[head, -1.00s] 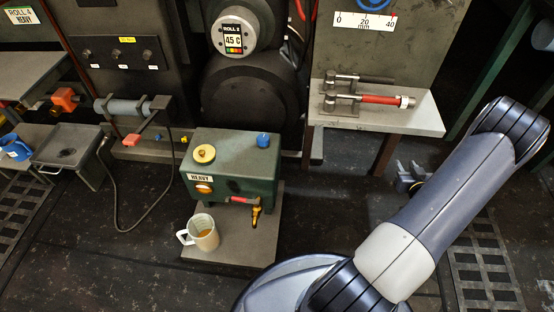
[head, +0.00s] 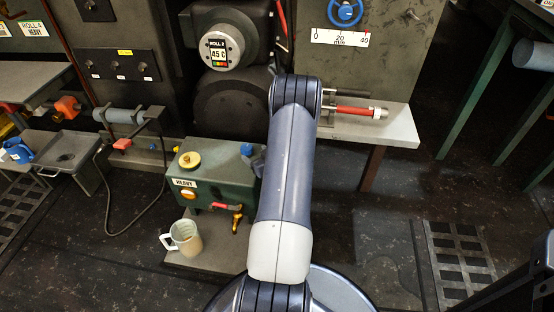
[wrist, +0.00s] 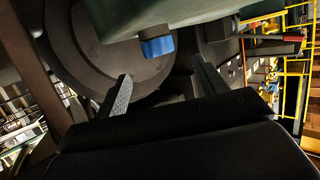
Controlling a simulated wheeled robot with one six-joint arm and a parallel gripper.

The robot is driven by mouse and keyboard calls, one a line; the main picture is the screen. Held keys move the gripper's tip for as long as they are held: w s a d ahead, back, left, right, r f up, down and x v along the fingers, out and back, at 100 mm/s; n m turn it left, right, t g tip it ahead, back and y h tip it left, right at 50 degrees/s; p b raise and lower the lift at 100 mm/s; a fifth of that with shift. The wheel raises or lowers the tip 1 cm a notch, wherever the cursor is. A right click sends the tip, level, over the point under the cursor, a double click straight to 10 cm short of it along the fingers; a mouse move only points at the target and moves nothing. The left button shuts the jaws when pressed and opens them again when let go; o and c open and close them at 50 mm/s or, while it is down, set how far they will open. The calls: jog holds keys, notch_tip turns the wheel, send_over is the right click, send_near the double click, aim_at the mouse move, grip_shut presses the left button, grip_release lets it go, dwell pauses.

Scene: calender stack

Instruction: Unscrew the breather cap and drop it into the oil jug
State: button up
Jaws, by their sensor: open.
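The green gearbox labelled HEAVY (head: 218,188) stands low in the head view. It has a yellow round cap (head: 190,160) on its top left and a blue cap (head: 247,149) on its top right. I cannot tell from the pictures which is the breather. The oil jug (head: 187,240), pale with a handle, stands upright in front of the box. In the wrist view, my gripper (wrist: 162,78) is open and empty. The blue cap (wrist: 157,46) appears beyond the fingertips, roughly in line with the gap. In the head view, my arm mostly hides the gripper.
A tap with a red handle (head: 228,207) sticks out of the box front, close to the jug. A shelf (head: 398,130) holding a red-handled tool (head: 356,111) is at the right. A grey tray (head: 62,152) stands at the left. The floor right of my arm is mostly clear.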

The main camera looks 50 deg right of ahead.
aim_at(247, 147)
jog(key=b+x, duration=0.1)
jog(key=x, duration=0.5)
jog(key=shift+w, duration=0.2)
jog(key=shift+c, duration=0.6)
